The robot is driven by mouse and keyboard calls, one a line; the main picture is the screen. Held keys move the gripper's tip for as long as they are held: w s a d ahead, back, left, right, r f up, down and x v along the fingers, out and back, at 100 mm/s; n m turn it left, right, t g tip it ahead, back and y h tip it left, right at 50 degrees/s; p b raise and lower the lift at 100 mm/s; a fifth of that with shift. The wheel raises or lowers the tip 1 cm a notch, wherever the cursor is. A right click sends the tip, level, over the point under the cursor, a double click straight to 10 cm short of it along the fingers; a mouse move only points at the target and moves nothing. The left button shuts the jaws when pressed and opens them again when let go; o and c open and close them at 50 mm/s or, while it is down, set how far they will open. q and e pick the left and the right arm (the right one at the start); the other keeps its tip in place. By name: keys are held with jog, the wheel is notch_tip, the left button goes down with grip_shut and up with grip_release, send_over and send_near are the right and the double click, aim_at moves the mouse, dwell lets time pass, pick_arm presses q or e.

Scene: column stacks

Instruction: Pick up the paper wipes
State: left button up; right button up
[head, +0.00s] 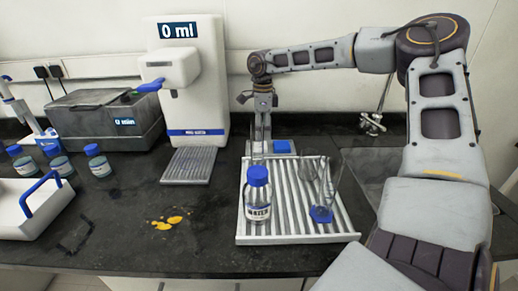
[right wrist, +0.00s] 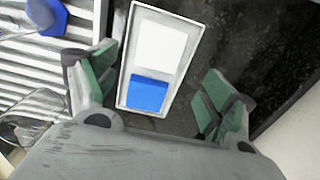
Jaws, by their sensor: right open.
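The paper wipes appear as a white and blue rectangular pack (right wrist: 150,60) in the right wrist view, lying on the dark counter. In the head view their blue part (head: 282,147) shows just behind the ribbed tray, and the rest is partly hidden by my gripper. My right gripper (right wrist: 155,90) is open and empty, its green-padded fingers on either side of the pack, with the left finger closer to it. In the head view the right gripper (head: 260,150) points down beside the wipes, its tips partly hidden. My left gripper is not in view.
The ribbed drying tray (head: 345,215) holds a blue-capped bottle (head: 257,195) and clear glassware (head: 322,190) near the wipes. A white dispenser (head: 200,90) stands to the left. Yellow spills (head: 168,223) mark the counter. A sink (head: 375,170) lies to the right.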

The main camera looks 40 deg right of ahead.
jog(key=shift+f, duration=0.15)
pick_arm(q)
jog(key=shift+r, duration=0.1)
pick_arm(e)
jog(key=shift+f, duration=0.5)
jog(key=f, duration=0.2)
jog(key=shift+s+a+f+b, duration=0.1)
jog(key=shift+a+f+b, duration=0.15)
jog(key=shift+f+b, duration=0.15)
jog(key=shift+f, duration=0.65)
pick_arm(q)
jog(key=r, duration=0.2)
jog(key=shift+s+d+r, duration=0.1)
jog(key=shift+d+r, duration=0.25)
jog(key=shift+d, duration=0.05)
